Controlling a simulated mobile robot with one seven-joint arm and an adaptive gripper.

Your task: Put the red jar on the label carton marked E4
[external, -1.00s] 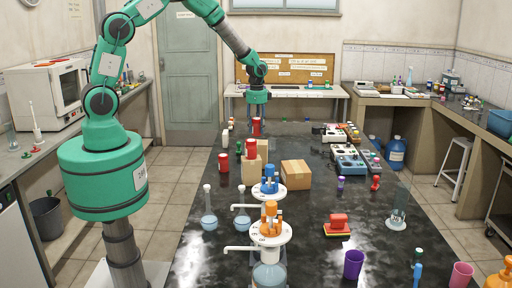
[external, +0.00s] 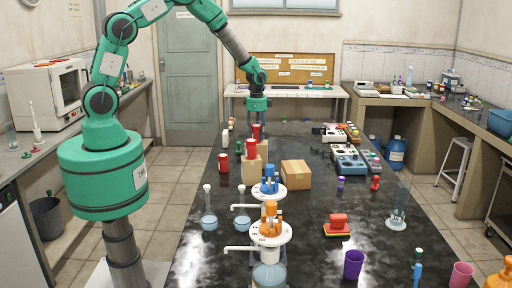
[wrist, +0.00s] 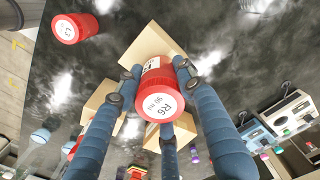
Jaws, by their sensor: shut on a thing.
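My gripper (external: 258,113) is shut on a red jar (external: 256,131) at the far part of the bench. The jar also fills the middle of the wrist view (wrist: 155,100), between the blue fingers, its white lid end reading R6, 90 ml. In the external view it hangs just above a tan carton (external: 263,146); I cannot tell if they touch. A nearer carton (external: 252,172) carries another red jar (external: 251,149). A wider taped carton (external: 296,174) sits to the right. I cannot read an E4 mark on any carton.
Another red jar (external: 223,163) stands on the black bench left of the cartons. Grey instruments (external: 347,158) stand to the right.

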